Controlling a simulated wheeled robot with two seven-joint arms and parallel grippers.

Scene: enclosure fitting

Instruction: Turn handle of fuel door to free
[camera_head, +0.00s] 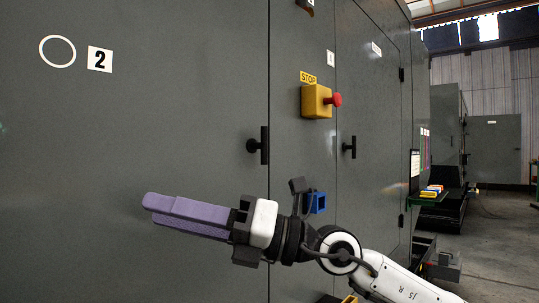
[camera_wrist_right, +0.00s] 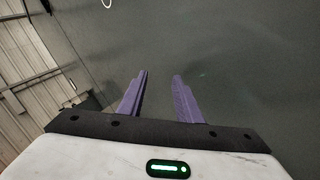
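Two black T-shaped handles stand out from the grey enclosure front: a nearer handle (camera_head: 264,146) beside the seam left of the yellow box, and a farther handle (camera_head: 349,147) to its right. Both grips look upright. I cannot tell which one belongs to the fuel door. My right gripper (camera_head: 149,208) has purple fingers and points left, below and left of the nearer handle, touching neither handle. In the right wrist view its fingers (camera_wrist_right: 161,76) are apart with nothing between them, facing plain grey panel. My left gripper is not in view.
A yellow stop box (camera_head: 316,101) with a red button (camera_head: 336,100) sits between the handles. A "2" label (camera_head: 99,60) and a white ring (camera_head: 57,51) mark the left panel. A blue square part (camera_head: 317,202) shows behind my right wrist. Open floor lies far right.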

